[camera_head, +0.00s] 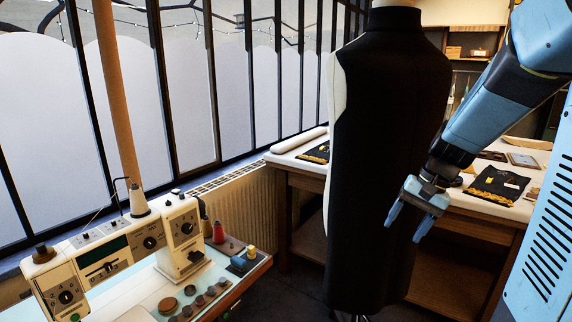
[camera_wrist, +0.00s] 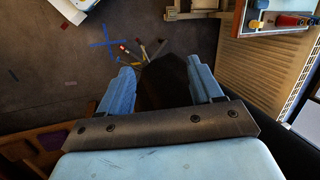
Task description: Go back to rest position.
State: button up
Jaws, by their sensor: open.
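My gripper (camera_head: 413,217) is blue and hangs at the right of the head view, pointing down. It is open, with nothing between its fingers. In the head view it shows in front of the lower right part of a black dress form (camera_head: 385,130). I cannot tell whether it touches the form. In the wrist view my gripper (camera_wrist: 163,80) points down toward the dark floor (camera_wrist: 60,60), its two fingers spread apart. My blue arm comes in from the upper right of the head view.
A sewing machine (camera_head: 112,262) stands on a table at the lower left, with thread spools and buttons. A work table (camera_head: 290,163) with dark cloth pieces stands behind the form. A radiator (camera_head: 245,215) lines the window wall. Several small tools (camera_wrist: 140,50) lie on the floor.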

jog(key=s+a+r+n+t+h, duration=0.2)
jog(key=s+r, duration=0.3)
jog(key=s, duration=0.2)
jog(key=s+a+r+n+t+h, duration=0.2)
jog(key=s+r+n+t, duration=0.1)
jog(key=s+r, duration=0.2)
jog(key=shift+s+a, duration=0.2)
jog(key=shift+s, duration=1.1)
jog(key=shift+r, duration=0.1)
